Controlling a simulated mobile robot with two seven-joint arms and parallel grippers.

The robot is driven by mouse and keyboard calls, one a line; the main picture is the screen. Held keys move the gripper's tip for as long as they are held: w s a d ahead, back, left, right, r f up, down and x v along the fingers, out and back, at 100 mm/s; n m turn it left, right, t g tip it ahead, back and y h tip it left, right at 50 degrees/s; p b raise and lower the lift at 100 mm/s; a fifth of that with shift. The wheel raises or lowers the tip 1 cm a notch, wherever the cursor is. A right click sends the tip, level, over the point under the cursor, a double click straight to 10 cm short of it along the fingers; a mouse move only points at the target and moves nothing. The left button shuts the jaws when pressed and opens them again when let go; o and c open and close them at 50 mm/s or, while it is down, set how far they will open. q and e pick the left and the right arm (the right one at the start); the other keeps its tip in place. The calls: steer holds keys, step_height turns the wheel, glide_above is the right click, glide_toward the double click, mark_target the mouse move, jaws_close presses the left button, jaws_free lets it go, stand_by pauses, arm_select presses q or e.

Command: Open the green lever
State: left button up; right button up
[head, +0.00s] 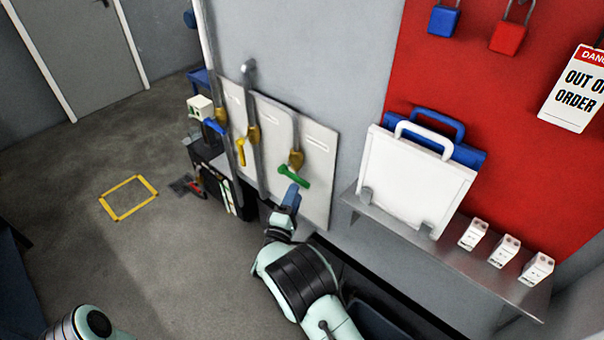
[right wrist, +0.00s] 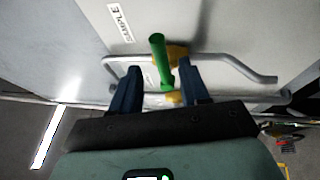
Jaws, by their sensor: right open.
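The green lever (head: 293,177) is on a brass valve (head: 296,158) on the grey wall panel, slanting down to the right in the head view. In the right wrist view the green lever (right wrist: 160,60) shows between my two dark blue fingers, with the pipe behind it. My right gripper (head: 291,196) is just below the lever in the head view. In the right wrist view my right gripper (right wrist: 159,70) is open, with gaps on both sides of the lever. My left gripper is out of view; only part of my left arm shows at the lower left.
Two valves with a yellow lever (head: 241,152) and a blue lever (head: 214,126) are left of the green one, on upright pipes. A metal shelf (head: 450,255) with a white case (head: 415,180) and small white boxes stands to the right. The floor at left is mostly clear.

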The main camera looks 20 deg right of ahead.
mark_target(301, 179)
steer(key=p+x, duration=0.1)
steer(key=x, duration=0.5)
steer(key=shift+w+d+r, duration=0.1)
steer(key=shift+w+r, duration=0.05)
steer(key=shift+w, duration=0.1)
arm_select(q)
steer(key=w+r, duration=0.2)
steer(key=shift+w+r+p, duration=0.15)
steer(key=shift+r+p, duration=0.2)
arm_select(e)
steer(key=shift+w+d, duration=0.35)
steer(key=shift+w, duration=0.15)
jaws_close()
